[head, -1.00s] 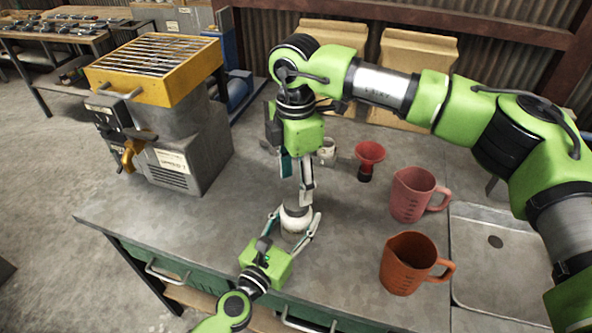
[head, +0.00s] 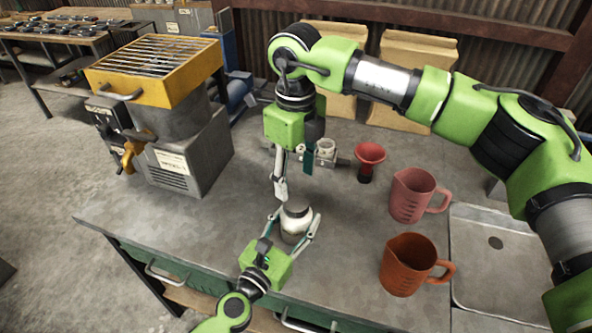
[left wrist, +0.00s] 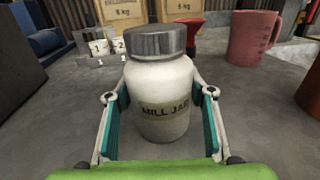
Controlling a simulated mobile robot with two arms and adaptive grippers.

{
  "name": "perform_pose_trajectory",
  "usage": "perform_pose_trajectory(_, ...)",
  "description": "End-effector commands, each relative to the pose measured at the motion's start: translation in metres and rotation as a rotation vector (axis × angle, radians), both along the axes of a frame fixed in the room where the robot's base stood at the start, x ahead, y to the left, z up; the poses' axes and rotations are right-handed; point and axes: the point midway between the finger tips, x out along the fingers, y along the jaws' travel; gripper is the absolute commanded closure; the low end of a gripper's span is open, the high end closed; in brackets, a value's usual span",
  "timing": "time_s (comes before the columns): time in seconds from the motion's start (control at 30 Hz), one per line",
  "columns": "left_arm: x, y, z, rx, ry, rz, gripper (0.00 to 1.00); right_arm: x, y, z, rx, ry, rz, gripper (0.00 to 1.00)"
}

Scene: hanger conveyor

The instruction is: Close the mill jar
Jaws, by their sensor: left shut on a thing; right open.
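The mill jar (head: 292,229) is a white labelled jar standing upright on the bench. Its grey lid (left wrist: 158,42) sits on the mouth and looks level in the left wrist view; how tightly it is turned cannot be seen. My left gripper (head: 296,218) is shut on the jar's body, with one finger on each side. The jar's label (left wrist: 165,107) faces the left wrist camera. My right gripper (head: 294,180) is open and empty, pointing down just above the lid and apart from it.
A red funnel (head: 369,155), a pink jug (head: 412,196) and an orange jug (head: 404,265) stand to the right, before a sink (head: 505,265). A grey machine with a yellow grate (head: 155,68) stands at left.

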Motion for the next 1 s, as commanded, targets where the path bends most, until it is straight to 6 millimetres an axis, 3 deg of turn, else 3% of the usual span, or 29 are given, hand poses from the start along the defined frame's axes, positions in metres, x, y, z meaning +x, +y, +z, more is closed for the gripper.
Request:
perform_pose_trajectory(0.3, -0.0006, -0.0005, -0.001, 0.0, 0.002, -0.002, 1.0, -0.0002, -0.0001, 0.0054, 0.0, -0.001, 0.631, 0.47)
perform_pose_trajectory(0.5, -0.0006, -0.0005, -0.0009, 0.0, 0.002, -0.002, 1.0, -0.0003, -0.0003, 0.0082, 0.001, -0.001, 0.951, 0.47)
perform_pose_trajectory(0.7, -0.0006, -0.0005, -0.0009, 0.0, 0.002, -0.001, 1.0, -0.0004, -0.0006, 0.0095, 0.001, -0.001, 1.115, 0.47)
perform_pose_trajectory(1.0, -0.0006, -0.0005, -0.0008, 0.0, 0.001, -0.001, 1.0, -0.0004, -0.0006, 0.0097, 0.001, -0.001, 1.144, 0.47)
